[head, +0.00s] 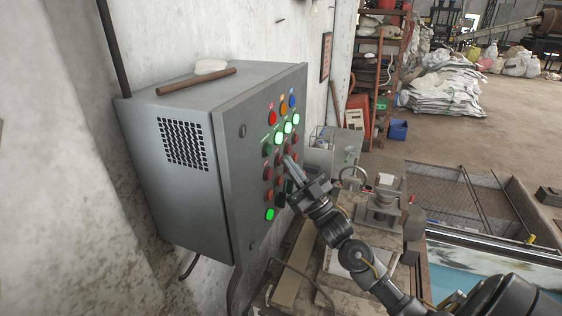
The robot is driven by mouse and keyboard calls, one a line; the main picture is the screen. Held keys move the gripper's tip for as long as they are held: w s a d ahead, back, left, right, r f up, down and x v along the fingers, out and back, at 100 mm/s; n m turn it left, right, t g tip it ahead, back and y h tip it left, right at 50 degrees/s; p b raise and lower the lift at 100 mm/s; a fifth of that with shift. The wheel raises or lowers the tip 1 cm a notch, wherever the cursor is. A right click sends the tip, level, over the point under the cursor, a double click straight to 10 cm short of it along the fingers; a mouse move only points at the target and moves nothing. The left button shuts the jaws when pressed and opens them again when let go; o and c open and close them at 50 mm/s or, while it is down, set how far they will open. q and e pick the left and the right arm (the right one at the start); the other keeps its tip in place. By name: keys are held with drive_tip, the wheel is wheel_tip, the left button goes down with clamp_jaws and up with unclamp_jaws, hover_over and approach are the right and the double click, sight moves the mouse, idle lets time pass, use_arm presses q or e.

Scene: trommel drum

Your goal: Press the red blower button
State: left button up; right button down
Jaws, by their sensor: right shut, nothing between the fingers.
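A grey control cabinet (232,160) hangs on the wall at the left, with its button panel facing right. The panel has a top row of red, orange and blue lamps, lit green buttons below, and several dark red buttons (267,174) lower down. I cannot tell which red one is the blower button. My right gripper (289,162) is shut and empty, its fingertips at the middle of the panel, over or very near the buttons. Whether it touches one is unclear, and it hides part of the panel. My left gripper is not in view.
A rusty bar (196,82) and a pale lump (210,67) lie on the cabinet top. Below right stand a bench with a clamp-like machine (384,200) and a grey box (335,150). A red rack (380,60) and white sacks (447,92) are farther back. Open floor lies at the right.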

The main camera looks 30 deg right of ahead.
drive_tip(key=shift+w+a, duration=0.15)
idle(0.6)
drive_tip(key=shift+s+d, duration=0.5)
drive_tip(key=shift+s, duration=0.2)
drive_tip(key=shift+s+d+p, duration=0.2)
drive_tip(key=shift+s+d, duration=0.55)
drive_tip(key=shift+s, duration=0.3)
drive_tip(key=shift+s+d+p, duration=0.2)
drive_tip(key=shift+s+d, duration=0.5)
drive_tip(key=shift+s, duration=0.3)
